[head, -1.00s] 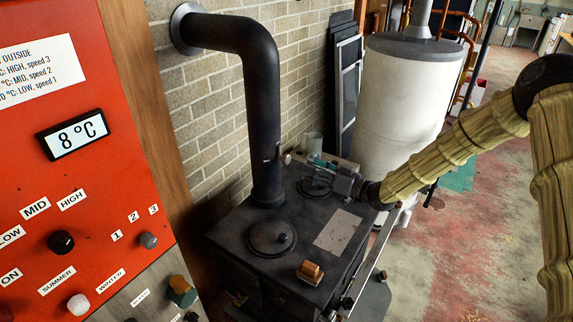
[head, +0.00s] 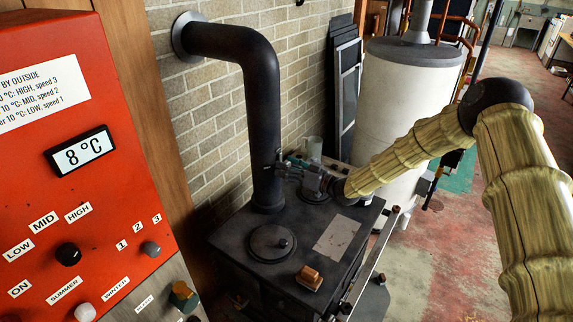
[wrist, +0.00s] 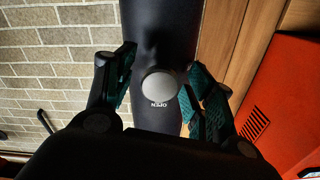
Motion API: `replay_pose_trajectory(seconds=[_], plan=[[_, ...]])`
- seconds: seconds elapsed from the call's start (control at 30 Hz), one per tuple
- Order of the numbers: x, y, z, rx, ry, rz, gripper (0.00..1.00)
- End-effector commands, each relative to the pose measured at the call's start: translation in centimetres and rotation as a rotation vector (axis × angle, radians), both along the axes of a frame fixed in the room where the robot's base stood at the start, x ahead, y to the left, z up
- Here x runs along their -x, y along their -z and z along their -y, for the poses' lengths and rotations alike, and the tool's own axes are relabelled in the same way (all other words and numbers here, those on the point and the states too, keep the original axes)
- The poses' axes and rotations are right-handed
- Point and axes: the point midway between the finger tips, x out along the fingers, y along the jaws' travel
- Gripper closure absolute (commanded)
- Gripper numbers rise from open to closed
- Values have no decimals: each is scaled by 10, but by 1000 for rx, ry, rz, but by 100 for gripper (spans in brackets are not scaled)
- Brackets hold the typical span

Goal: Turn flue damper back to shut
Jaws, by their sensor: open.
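The black flue pipe (head: 263,120) rises from the stove top and bends into the brick wall. In the wrist view the pipe (wrist: 160,25) runs through the middle. A round grey knob (wrist: 160,86), which looks like the damper's, is on its face, with an upside-down OPEN label beside it. My gripper (head: 284,160) is beside the pipe above the stove. In the wrist view my gripper (wrist: 164,78) is open, with one dark green-padded finger on each side of the knob. I see no clear contact. The knob is too small to make out in the head view.
The black stove (head: 300,245) stands below, with a round lid (head: 272,242) and a wooden-topped block (head: 309,277) on top. A red control panel (head: 75,150) is at the left. A white tank (head: 405,105) stands behind my arm. Floor is open at the right.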

Motion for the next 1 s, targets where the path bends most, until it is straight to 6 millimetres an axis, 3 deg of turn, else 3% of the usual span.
replay_pose_trajectory(seconds=[0.37, 0.63, 1.0], plan=[[-3, 0, -4, -1, 0, 1, 46], [-3, 0, -4, -1, 0, 1, 91], [-3, 2, -4, 21, 0, 33, 92]])
